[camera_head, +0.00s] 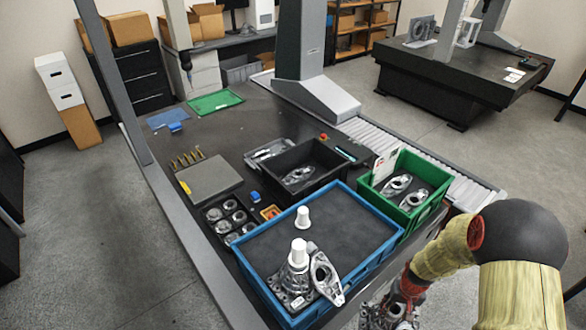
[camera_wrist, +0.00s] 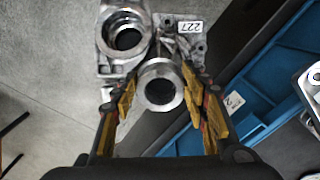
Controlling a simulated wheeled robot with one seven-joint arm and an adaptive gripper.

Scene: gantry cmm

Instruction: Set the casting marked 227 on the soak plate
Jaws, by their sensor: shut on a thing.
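The casting marked 227 (camera_wrist: 160,80) is grey metal with round bores; its white label reads 227 in the wrist view. My gripper (camera_wrist: 162,103) has its yellow-padded fingers closed around one round boss of it. In the head view the casting (camera_head: 374,318) shows at the bottom edge, right of the blue tray, below my gripper (camera_head: 395,300), partly cut off and hidden by my arm. A flat grey plate (camera_head: 209,178), which looks like the soak plate, lies bare on the dark table to the left. No writing on it is readable.
A blue tray (camera_head: 335,205) holds castings and white cylinders. Behind it are a black bin (camera_head: 290,160) and a green bin (camera_head: 420,165), both with castings. A black holder (camera_head: 213,212) of round parts and several brass pins (camera_head: 187,159) flank the grey plate.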

